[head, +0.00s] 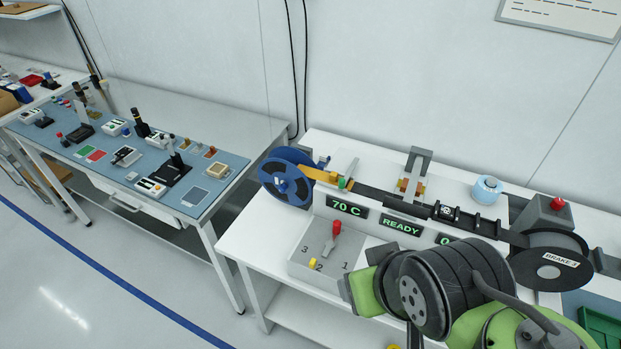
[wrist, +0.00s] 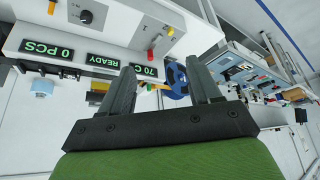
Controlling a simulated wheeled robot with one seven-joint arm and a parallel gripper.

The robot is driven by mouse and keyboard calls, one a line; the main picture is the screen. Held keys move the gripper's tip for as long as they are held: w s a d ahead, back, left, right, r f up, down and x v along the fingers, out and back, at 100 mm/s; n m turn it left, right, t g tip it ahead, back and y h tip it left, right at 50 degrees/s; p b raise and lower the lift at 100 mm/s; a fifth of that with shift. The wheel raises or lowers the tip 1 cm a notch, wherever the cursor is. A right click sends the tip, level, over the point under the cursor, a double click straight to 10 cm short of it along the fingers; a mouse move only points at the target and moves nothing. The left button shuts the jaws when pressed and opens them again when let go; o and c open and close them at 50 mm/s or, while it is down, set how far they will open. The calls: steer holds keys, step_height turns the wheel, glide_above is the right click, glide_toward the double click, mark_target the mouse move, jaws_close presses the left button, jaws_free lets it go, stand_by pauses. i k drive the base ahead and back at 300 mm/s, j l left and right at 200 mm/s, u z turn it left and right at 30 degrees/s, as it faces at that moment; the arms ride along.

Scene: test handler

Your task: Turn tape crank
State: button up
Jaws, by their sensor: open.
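A tape machine stands on the white bench, with a blue reel (head: 287,180) at its left end and a black reel (head: 549,268) marked BRAKE at its right. The blue reel also shows in the wrist view (wrist: 176,80), beyond and between my fingers. I cannot make out which part is the tape crank. A grey box (head: 298,246) numbered 1 to 3 carries a red-handled lever (head: 336,229) and a yellow knob (head: 313,263). My gripper (wrist: 158,68) is open, with nothing visible between its fingers. In the head view my arm covers the bench's front right.
Green displays read 70 C (head: 346,208) and READY (head: 401,227). A second bench (head: 236,131) with a blue mat and small devices is at left. Floor in front is clear.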

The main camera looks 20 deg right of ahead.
mark_target(329, 246)
steer(key=j+u, duration=0.3)
steer(key=u, duration=0.15)
steer(key=i+j+u, duration=0.15)
steer(key=u, duration=0.3)
steer(key=j, duration=0.1)
